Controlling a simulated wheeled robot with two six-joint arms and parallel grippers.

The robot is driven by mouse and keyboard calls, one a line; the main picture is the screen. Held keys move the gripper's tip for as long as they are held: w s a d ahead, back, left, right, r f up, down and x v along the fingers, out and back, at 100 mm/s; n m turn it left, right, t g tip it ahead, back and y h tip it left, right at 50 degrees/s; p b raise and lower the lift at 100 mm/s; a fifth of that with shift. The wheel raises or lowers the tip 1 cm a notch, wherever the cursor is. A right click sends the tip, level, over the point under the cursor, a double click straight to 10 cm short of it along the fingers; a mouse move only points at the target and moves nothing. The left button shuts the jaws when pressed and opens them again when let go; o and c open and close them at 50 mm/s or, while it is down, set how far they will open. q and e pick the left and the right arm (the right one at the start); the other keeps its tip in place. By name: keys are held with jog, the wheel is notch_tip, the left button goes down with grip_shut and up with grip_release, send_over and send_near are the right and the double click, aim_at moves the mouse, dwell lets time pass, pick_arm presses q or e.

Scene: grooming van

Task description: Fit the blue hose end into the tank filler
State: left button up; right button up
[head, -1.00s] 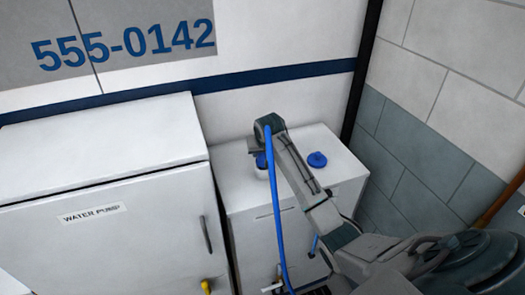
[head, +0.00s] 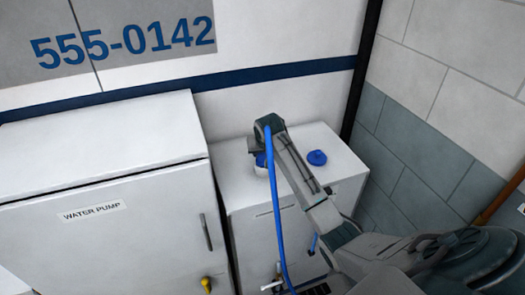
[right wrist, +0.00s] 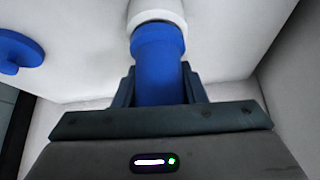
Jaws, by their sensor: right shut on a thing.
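The white tank (head: 322,194) stands right of the pump cabinet. Its white filler neck (right wrist: 156,10) shows at the top of the right wrist view, and in the head view a bit of it (head: 260,172) shows beside my arm. My right gripper (right wrist: 159,88) is shut on the blue hose end (right wrist: 159,62), whose collar meets the neck in line with it. I cannot tell how deeply it is seated. In the head view my right arm partly hides the hose end. The blue hose (head: 277,215) hangs from the wrist down the tank's front. My left gripper is out of view.
A round blue cap (head: 316,157) lies on the tank top, right of my wrist. The water pump cabinet (head: 100,215) stands close on the left, with a yellow-handled valve (head: 206,284) low down. Walls stand behind and on the right.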

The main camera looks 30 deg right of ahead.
jog(key=shift+f, duration=0.25)
jog(key=o, duration=1.3)
jog(key=shift+s+a+r, duration=0.1)
jog(key=shift+r, duration=0.15)
jog(key=b+v, duration=0.4)
jog(key=v, duration=0.6)
jog(key=shift+a, duration=0.1)
